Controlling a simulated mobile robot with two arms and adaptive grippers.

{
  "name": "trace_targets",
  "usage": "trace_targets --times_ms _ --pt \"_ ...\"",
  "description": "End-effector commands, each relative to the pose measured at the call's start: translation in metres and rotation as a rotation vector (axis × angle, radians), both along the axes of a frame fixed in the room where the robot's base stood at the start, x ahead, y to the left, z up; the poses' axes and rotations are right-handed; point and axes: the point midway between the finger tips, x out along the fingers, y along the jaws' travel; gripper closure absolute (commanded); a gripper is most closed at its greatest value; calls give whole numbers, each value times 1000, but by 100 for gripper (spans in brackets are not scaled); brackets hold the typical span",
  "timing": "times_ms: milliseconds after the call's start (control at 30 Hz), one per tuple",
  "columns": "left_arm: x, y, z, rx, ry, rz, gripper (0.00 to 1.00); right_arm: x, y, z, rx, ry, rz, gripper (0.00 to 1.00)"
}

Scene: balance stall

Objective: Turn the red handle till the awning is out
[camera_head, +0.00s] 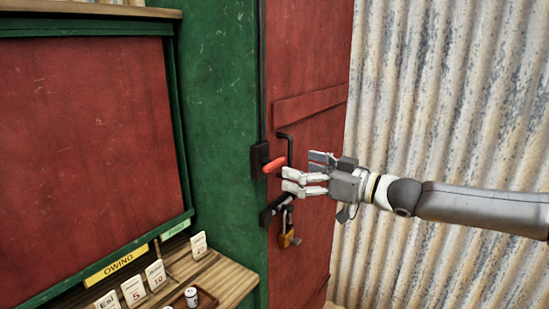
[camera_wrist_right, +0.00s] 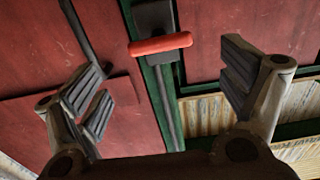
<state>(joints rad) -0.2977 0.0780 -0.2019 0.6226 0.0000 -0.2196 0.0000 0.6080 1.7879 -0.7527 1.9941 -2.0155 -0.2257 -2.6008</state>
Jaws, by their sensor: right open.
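The red handle (camera_head: 274,164) sticks out from a small black box on the green post, at the edge of the red door. In the right wrist view the red handle (camera_wrist_right: 160,44) lies crosswise between my open fingers, beyond their tips. My right gripper (camera_head: 296,176) is open and empty just right of the handle, and I see no contact. It also shows in the right wrist view (camera_wrist_right: 165,85). The awning is not in view. My left gripper is not in view.
A hasp with a brass padlock (camera_head: 288,236) hangs below the handle. A black door pull (camera_head: 287,140) is close above my gripper. A wooden counter (camera_head: 222,278) with cards and a small tray is at lower left. Corrugated metal (camera_head: 440,110) stands at the right.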

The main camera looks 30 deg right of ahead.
Motion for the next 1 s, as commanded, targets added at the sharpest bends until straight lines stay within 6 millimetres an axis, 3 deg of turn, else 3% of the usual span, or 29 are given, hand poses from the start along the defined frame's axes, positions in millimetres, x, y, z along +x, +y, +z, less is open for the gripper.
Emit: trace_targets --times_ms 600,1000 --pt "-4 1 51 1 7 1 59 59 23 4 5 -2 -2 7" --pt "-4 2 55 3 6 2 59 69 28 0 2 0 -2 7"
